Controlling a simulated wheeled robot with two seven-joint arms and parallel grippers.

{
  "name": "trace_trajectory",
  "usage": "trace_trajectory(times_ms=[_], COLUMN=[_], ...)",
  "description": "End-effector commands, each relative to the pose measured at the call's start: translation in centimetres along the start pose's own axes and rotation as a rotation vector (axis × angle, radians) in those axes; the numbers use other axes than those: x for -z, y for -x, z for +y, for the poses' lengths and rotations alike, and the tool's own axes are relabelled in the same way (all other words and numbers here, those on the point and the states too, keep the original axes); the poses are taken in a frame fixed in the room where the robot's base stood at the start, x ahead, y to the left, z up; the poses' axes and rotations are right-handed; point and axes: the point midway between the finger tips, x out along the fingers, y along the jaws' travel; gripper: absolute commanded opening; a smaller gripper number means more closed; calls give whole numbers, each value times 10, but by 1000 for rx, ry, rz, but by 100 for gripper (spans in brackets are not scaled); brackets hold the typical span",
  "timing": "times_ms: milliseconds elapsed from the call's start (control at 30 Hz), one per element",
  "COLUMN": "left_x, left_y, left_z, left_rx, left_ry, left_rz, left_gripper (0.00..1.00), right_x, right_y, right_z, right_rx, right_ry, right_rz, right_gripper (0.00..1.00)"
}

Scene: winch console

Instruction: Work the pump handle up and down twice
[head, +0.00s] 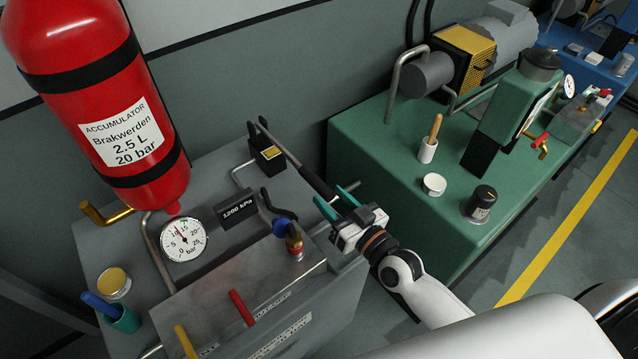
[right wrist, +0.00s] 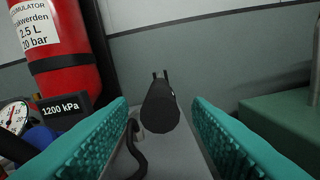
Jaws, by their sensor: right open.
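The pump handle (head: 318,182) is a lever with a black grip. It slopes from the black pump block (head: 266,154) at the back of the grey console toward my right gripper (head: 337,194). My right gripper is open, its two teal fingers on either side of the line of the grip, near its free end. In the right wrist view the round black end of the handle (right wrist: 159,108) shows ahead, between the fingers and apart from both. Whether the grip's end lies between the fingertips or just beyond them is hard to tell. My left gripper is not in view.
A red accumulator (head: 105,110) and a pressure gauge (head: 183,240) stand at the left. A green cabinet (head: 380,170) stands close on the right, beyond a gap.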

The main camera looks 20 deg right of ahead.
Motion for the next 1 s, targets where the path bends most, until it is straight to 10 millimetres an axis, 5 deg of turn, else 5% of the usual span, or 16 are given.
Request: trace_trajectory(times_ms=[300, 667, 933, 1000], left_x=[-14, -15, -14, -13], left_y=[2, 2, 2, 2], left_z=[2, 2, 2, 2], left_rx=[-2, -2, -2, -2], left_ry=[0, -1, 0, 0], left_rz=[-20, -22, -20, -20], left_gripper=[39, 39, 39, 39], right_x=[0, 0, 0, 0], right_y=[-43, -47, -47, -47], right_z=[0, 0, 0, 0], right_rx=[0, -1, 0, 0], right_ry=[0, 0, 0, 1], right_rz=[1, 2, 1, 1], right_gripper=[45, 45, 1, 0])
